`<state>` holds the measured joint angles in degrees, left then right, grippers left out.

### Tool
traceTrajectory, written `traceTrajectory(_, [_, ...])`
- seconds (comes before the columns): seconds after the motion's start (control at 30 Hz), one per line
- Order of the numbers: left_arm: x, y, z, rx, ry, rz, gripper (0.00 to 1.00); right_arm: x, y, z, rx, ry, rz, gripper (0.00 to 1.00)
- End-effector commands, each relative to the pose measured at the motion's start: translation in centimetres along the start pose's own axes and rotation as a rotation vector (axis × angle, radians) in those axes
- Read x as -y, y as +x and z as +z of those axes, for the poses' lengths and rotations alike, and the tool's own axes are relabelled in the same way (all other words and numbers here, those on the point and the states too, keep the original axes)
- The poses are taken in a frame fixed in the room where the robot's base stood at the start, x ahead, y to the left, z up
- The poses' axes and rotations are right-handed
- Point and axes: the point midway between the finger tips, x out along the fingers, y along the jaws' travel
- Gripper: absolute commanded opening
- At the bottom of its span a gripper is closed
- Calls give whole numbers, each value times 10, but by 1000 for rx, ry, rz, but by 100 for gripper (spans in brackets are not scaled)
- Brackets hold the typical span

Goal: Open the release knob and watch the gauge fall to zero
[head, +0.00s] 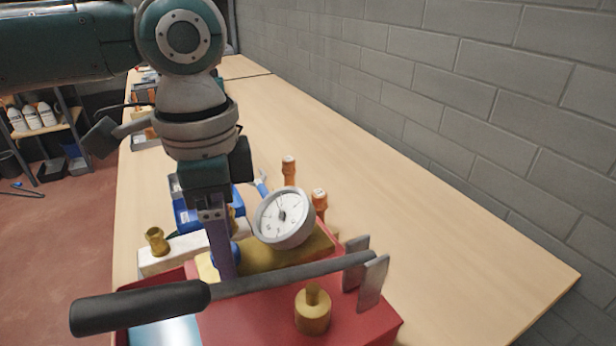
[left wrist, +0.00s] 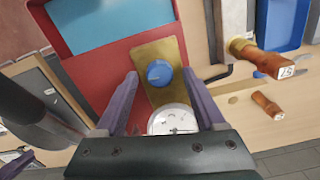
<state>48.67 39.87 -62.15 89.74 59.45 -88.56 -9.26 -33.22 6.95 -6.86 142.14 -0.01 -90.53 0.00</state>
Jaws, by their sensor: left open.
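The blue release knob (left wrist: 159,73) sits on a brass plate (left wrist: 158,48) on top of the red pump unit (left wrist: 88,67). In the head view the knob (head: 235,253) shows partly behind my finger. The round white gauge (head: 284,217) stands beside the plate, tilted toward me; its reading is too small to tell. In the left wrist view the gauge (left wrist: 172,121) is partly cut off by my gripper body. My left gripper (left wrist: 160,76) is open, pointing down, its fingers on either side of the knob in the picture. I cannot tell whether they touch it.
A lever with a black grip (head: 140,307) crosses the front of the unit, near a brass fitting (head: 312,312). Orange-brown handled pieces (head: 289,168) and a blue box (head: 198,212) are behind. The bench (head: 380,170) is clear on the right, up to the block wall.

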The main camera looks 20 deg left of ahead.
Motion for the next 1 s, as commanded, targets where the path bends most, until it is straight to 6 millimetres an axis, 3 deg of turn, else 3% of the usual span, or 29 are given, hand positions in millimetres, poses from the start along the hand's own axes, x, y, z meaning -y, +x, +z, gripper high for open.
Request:
traceTrajectory(0.1, [0,0,0,0,0,0,68,0,0,0,0,0,0,19])
traceTrajectory(0.7, [0,-1,0,-1,0,0,1,1,0,0,1,1,-2,19])
traceTrajectory(1.0, [0,-2,0,-1,-8,1,0,1,-2,0,2,1,-2,19])
